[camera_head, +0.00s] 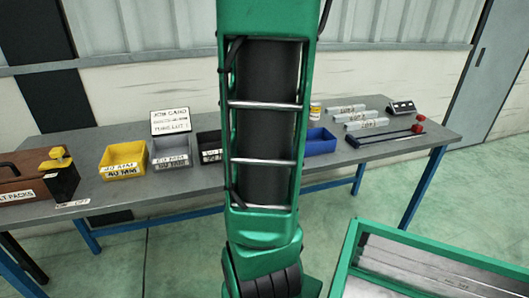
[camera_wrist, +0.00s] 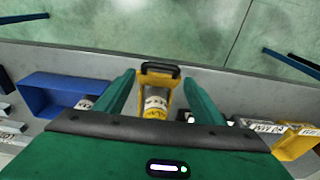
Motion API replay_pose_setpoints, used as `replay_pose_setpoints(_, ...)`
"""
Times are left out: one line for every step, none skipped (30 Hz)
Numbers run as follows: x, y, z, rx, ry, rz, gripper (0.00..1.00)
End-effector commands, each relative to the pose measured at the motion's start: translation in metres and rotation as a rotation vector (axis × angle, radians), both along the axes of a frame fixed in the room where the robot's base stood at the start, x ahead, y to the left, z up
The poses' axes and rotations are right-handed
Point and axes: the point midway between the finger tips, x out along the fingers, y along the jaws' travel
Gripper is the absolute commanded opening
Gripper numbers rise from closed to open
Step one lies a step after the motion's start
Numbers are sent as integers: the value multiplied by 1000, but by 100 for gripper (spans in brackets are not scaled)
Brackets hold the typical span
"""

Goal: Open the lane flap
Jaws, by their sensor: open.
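In the wrist view, a narrow yellow-sided piece with a black handle-like bar (camera_wrist: 160,68) at its end sits near the bench edge; it may be the lane flap, but I cannot tell for sure. A yellow container with a white label (camera_wrist: 155,104) shows inside it, behind the bar. My gripper (camera_wrist: 160,79) is open, one green finger on each side of this piece. I cannot tell whether the fingers touch it. In the head view my green arm hides this spot.
A grey bench (camera_head: 115,139) carries a yellow bin (camera_head: 123,160), a grey bin (camera_head: 171,154) and a blue bin (camera_head: 320,141). A brown case (camera_head: 25,178) stands at the left end. A green-framed trailer (camera_head: 352,250) stands front right. Floor between is clear.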

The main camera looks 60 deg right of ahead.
Motion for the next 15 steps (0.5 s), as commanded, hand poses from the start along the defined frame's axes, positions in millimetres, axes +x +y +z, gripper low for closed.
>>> replay_pose_setpoints(0, 0, 5, -3, -1, 1, 63)
replay_pose_setpoints(0, 0, 8, -4, -2, 1, 63)
replay_pose_setpoints(0, 1, 14, -4, -3, 1, 63)
replay_pose_setpoints(-1, 1, 19, -4, -4, 2, 63)
replay_pose_setpoints(-1, 2, 24, -4, -4, 2, 63)
replay_pose_setpoints(-1, 2, 32, -6, -4, 2, 63)
replay_pose_setpoints(-2, 3, 37, -6, -4, 1, 63)
replay_pose_setpoints(-3, 3, 43, -5, -3, 1, 63)
replay_pose_setpoints(-3, 4, 51, -4, -4, 1, 63)
replay_pose_setpoints(-4, 5, 57, -6, -4, 1, 63)
replay_pose_setpoints(-4, 5, 62, -4, -3, 1, 63)
replay_pose_setpoints(-5, 6, 69, -4, -3, 1, 63)
replay_pose_setpoints(-5, 6, 74, -4, -2, 1, 63)
replay_pose_setpoints(-6, 7, 78, -4, -3, 1, 63)
replay_pose_setpoints(-6, 8, 84, -3, -3, 1, 63)
